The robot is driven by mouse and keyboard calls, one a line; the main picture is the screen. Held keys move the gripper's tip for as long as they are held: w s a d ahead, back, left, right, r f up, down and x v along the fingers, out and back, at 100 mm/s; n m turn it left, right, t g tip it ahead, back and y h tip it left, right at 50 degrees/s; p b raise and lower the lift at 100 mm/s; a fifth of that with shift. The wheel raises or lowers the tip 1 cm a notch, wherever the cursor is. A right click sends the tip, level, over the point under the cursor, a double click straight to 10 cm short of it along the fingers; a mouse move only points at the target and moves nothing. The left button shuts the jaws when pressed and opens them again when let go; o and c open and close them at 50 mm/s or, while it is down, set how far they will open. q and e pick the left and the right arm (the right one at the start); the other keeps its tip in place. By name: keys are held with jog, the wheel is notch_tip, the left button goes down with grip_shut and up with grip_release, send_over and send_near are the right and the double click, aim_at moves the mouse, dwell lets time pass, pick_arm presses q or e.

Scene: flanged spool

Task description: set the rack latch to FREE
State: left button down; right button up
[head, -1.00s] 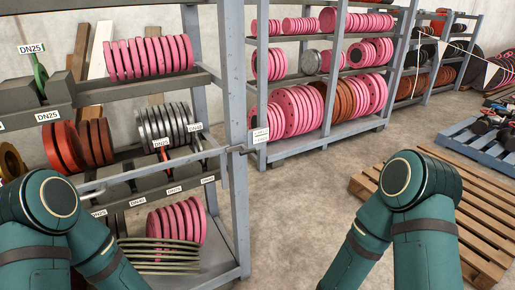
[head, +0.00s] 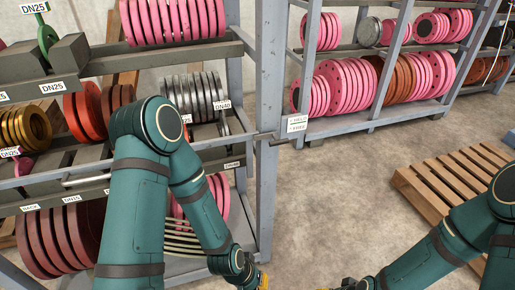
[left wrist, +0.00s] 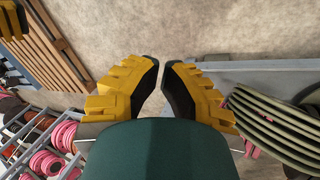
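A small two-line white sign (head: 297,123) hangs beside the rack's front post; its small print seems to read HELD above FREE. A grey latch bar (head: 266,137) sticks out across the post to the left of the sign, roughly level. My left gripper (head: 263,281) is low at the bottom edge of the head view, well below the bar and apart from it. In the left wrist view its yellow fingers (left wrist: 160,62) are apart with a narrow empty gap over bare floor. My right gripper (head: 340,287) is mostly cut off at the bottom edge; its fingers are unclear.
The near rack (head: 262,215) holds pink, brown and grey flanges, with a stack of thin green discs (left wrist: 275,125) low down beside my left gripper. A wooden pallet (head: 445,180) lies at the right. A second rack (head: 385,115) stands behind. Floor between is clear.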

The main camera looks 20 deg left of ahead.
pick_arm(q)
jog(key=s+a+f+m+g+y+p, duration=0.5)
jog(key=a+m+g+y, duration=0.15)
jog(key=m, duration=0.45)
jog(key=w+a+r+m+t+y+p, duration=0.1)
jog(key=w+a+r+m+t+y, duration=0.15)
jog(key=w+a+m+y, duration=0.45)
jog(key=w+a+r+m+t+y+p, duration=0.2)
jog(key=w+r+m+t+y, duration=0.45)
jog(key=w, duration=0.55)
jog(key=w+d+r+m+t+h+p, duration=0.1)
jog(key=w+d+r+m+t+h, duration=0.3)
jog(key=w+d+r+t, duration=0.5)
jog(key=w+d+m+t, duration=0.1)
jog(key=w+m+t, duration=0.1)
jog(key=w+t, duration=0.1)
jog(key=shift+d+r+t+h+p, duration=0.3)
jog(key=shift+d+r+t, duration=0.05)
jog(key=shift+t, duration=0.1)
